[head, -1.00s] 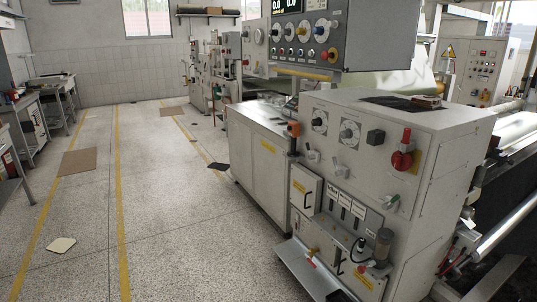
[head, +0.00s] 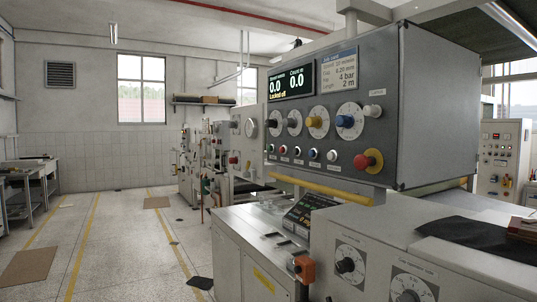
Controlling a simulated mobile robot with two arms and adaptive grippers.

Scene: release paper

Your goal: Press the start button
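The grey control panel (head: 400,100) hangs over the machine on the right in the head view. Its lower row holds several small coloured buttons (head: 298,152); their labels are too small to read, so I cannot tell which is the start button. A red mushroom button (head: 366,161) on a yellow base sits at the right end of that row. The black display (head: 291,81) reads 0.0 and 0.0, with yellow text that looks like "Locked off". Above the buttons are several dials (head: 317,119). Neither of my grippers is in view.
A job card screen (head: 335,70) lists speed, gap, nip and length. A yellow bar (head: 318,189) runs below the panel. The white machine cabinet (head: 360,225) with dials fills the lower right. Open floor (head: 120,245) with yellow lines lies left.

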